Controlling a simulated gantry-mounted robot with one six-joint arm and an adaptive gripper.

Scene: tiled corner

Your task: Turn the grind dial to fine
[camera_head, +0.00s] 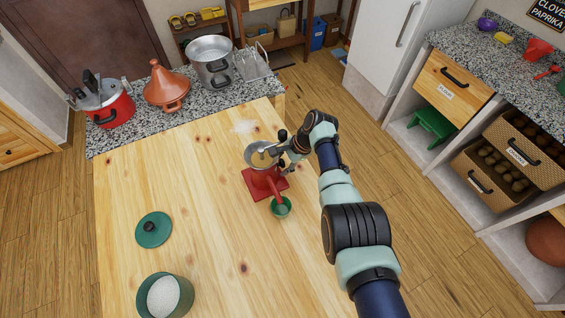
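A red grinder (262,183) with a silver hopper bowl stands upright on a red square base on the wooden table. Its bowl has some yellowish contents. My gripper (283,154) is at the grinder's right side, close against the bowl's edge. The fingers are small and dark here, and I cannot tell whether they touch the grinder or are open or shut. I cannot make out the grind dial; the gripper may cover it. A small green cup (281,208) stands below the grinder's red spout.
A green lid (153,230) and a green canister (165,297) of white grains are on the left of the wooden table (215,245). A red pot, a tagine and a steel pot stand on the granite counter behind. The table's middle is clear.

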